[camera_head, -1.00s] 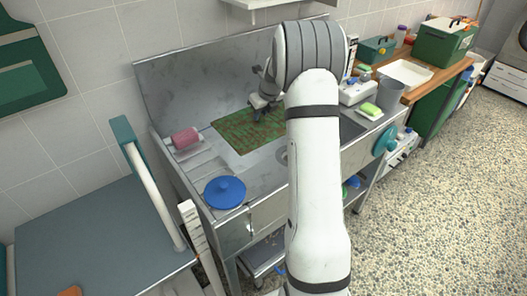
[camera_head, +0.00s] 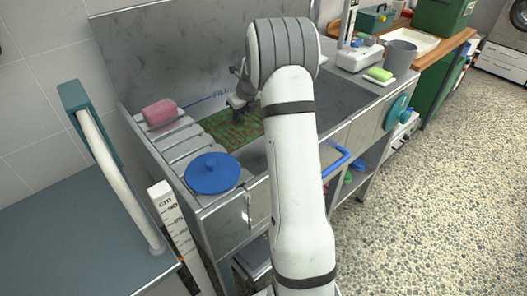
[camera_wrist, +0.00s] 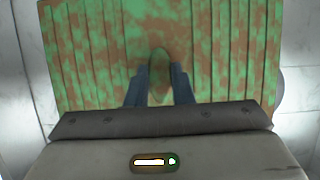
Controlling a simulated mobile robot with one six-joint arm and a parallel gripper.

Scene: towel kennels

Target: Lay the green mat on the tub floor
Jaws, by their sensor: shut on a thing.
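The green mat (camera_head: 225,128), mottled with brown and ribbed, is in the metal tub (camera_head: 212,98), low and below the blue fill line on the back wall. Its near and right parts are hidden by the tub's edge and my arm. My gripper (camera_head: 240,101) is over the mat in the head view. In the wrist view my gripper (camera_wrist: 160,85) is shut on a pinched fold of the mat (camera_wrist: 215,50), which spreads out flat on both sides. I cannot tell whether the mat touches the tub floor.
A green sponge (camera_head: 379,75) and grey cup (camera_head: 400,57) stand to the right. A white measuring post (camera_head: 172,220) rises in front at left.

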